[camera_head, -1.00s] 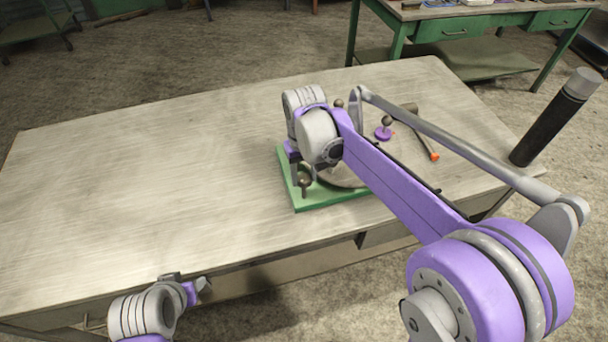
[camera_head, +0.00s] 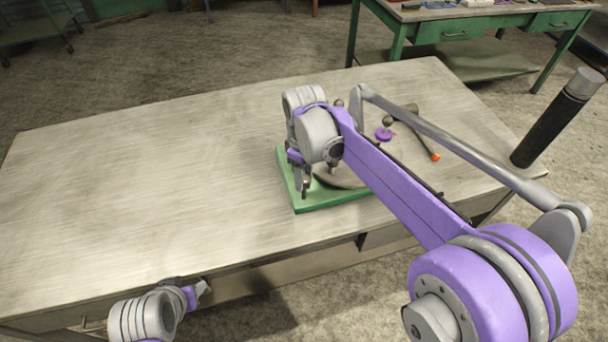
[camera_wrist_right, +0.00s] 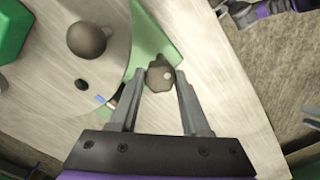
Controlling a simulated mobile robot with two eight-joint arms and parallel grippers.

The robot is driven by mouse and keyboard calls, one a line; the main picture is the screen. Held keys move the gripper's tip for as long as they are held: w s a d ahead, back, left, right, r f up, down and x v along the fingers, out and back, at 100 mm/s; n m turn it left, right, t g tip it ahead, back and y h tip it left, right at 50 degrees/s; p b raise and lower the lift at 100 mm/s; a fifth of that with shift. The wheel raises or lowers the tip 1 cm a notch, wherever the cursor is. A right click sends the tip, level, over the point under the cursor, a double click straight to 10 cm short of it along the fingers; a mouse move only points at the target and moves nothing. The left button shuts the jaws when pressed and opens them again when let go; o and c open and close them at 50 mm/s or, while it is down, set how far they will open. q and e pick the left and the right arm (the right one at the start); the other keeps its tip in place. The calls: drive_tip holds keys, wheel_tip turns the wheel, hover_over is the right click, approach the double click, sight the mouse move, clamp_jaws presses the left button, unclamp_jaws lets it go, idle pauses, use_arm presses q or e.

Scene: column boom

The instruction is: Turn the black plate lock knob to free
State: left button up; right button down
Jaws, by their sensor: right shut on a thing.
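The lock knob (camera_wrist_right: 160,74) is a small dark, faceted knob at the edge of the green base (camera_wrist_right: 153,45) in the right wrist view. My right gripper (camera_wrist_right: 161,84) is shut on it, one finger on each side. In the head view, this right gripper (camera_head: 304,188) points down at the near left corner of the green base (camera_head: 330,201). A round grey plate (camera_head: 345,178) lies on that base, partly hidden by my arm. My left gripper (camera_head: 203,287) is low at the table's front edge, away from the base; its jaws are too small to read.
A dark ball knob (camera_wrist_right: 87,40) stands beside the gripper in the wrist view. The table's left half is clear.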

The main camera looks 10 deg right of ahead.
idle(0.3)
drive_tip(key=shift+c, duration=1.8)
unclamp_jaws()
wheel_tip(320, 180, up, 11)
drive_tip(key=shift+p, duration=0.3)
drive_tip(key=shift+f, duration=0.1)
drive_tip(key=s+d+f+m+t, duration=0.2)
drive_tip(key=s+f+m, duration=0.2)
drive_tip(key=s+f, duration=0.3)
drive_tip(key=s+d+f+m+t, duration=0.3)
drive_tip(key=s+f+m, duration=0.2)
drive_tip(key=s, duration=0.7)
wheel_tip(320, 180, down, 2)
drive_tip(key=shift+s+d+f+t, duration=0.1)
drive_tip(key=shift+s+d+t, duration=0.1)
drive_tip(key=shift+s+t, duration=0.1)
